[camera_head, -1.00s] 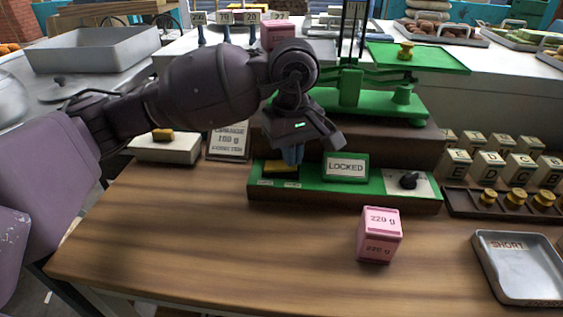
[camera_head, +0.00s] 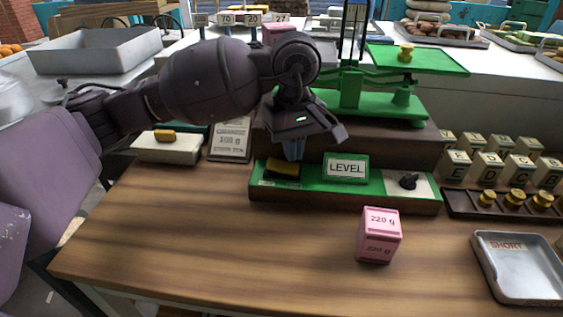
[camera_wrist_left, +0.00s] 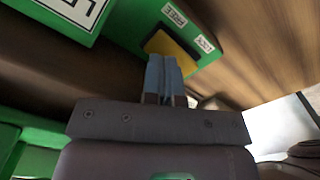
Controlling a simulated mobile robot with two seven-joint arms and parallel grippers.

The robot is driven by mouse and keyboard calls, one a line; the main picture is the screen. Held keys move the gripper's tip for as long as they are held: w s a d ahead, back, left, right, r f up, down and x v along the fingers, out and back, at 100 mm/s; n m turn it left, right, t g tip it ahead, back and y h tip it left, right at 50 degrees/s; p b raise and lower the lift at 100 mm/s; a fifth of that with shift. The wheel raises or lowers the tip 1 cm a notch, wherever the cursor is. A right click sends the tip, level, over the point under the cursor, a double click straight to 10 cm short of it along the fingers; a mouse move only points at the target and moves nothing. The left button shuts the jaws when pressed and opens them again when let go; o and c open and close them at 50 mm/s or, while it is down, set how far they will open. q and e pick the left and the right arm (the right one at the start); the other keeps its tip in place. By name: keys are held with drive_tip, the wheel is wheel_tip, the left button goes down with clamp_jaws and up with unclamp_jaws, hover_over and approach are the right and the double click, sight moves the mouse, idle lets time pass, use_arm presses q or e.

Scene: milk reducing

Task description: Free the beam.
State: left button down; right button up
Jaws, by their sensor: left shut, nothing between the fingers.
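The green balance (camera_head: 352,92) stands on a brown plinth, its right pan (camera_head: 420,58) carrying a small brass weight (camera_head: 406,52). On its green front base (camera_head: 330,190), a sign (camera_head: 346,168) reads LEVEL. A yellow lever (camera_head: 284,168) sits at the base's left end; in the left wrist view the yellow lever (camera_wrist_left: 172,46) lies beside labels FREE and LOCK. My left gripper (camera_head: 292,150) is shut and empty, its blue fingertips just above the lever; whether they touch is unclear. They also show in the left wrist view (camera_wrist_left: 163,72). My right gripper is not in view.
A pink 220 g block (camera_head: 379,236) stands on the wooden table, with a SHORT tray (camera_head: 520,268) to its right. A rack of brass weights (camera_head: 514,202) and lettered blocks stands at right. The front left table is clear.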

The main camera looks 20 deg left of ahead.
sight(292, 167)
use_arm(q)
drive_tip(key=shift+r+p, duration=0.4)
drive_tip(key=shift+r, duration=1.1)
drive_tip(key=shift+r+p, duration=0.3)
drive_tip(key=shift+r, duration=0.7)
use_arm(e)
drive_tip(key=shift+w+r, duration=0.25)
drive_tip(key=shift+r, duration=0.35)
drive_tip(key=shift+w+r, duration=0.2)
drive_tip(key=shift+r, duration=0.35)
